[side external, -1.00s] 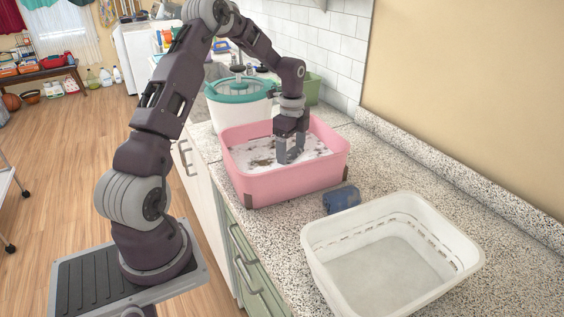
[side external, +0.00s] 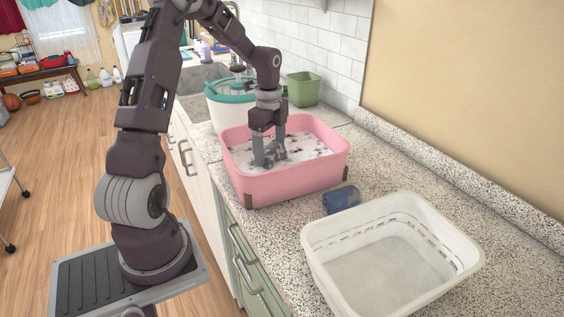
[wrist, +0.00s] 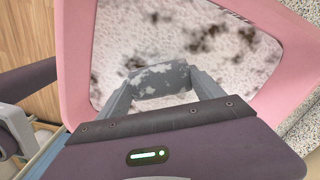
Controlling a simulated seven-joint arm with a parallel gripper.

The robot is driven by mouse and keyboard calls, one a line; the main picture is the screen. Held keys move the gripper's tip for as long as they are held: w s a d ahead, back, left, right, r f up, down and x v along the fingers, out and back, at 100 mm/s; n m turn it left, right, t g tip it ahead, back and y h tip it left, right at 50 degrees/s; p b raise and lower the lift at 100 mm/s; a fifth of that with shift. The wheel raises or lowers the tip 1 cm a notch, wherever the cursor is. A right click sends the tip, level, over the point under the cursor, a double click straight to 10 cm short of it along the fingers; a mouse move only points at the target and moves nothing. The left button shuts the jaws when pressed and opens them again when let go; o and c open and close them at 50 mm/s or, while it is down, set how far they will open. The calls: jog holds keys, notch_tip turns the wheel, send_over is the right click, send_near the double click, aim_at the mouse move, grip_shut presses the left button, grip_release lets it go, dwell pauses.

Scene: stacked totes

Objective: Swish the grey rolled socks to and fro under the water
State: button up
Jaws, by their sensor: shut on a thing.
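The pink tub (side external: 296,181) stands on the counter and holds water covered with white foam (side external: 306,146) and dark patches. My gripper (side external: 270,160) points down into the tub, left of its middle, with its fingertips at the foam. In the wrist view my gripper (wrist: 160,86) is shut on the grey rolled socks (wrist: 160,80), which lie across between the two fingers with bits of foam on them. In the side view the socks are hard to make out at the fingertips. How deep they sit in the water I cannot tell.
A blue rolled item (side external: 342,199) lies on the counter beside the tub. An empty white basket (side external: 318,246) stands at the front right. A white and teal bucket (side external: 226,111) and a green bin (side external: 303,88) stand behind the tub. The tub walls surround my gripper.

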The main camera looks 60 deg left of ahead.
jog(key=shift+r, duration=3.95)
jog(key=shift+r, duration=1.45)
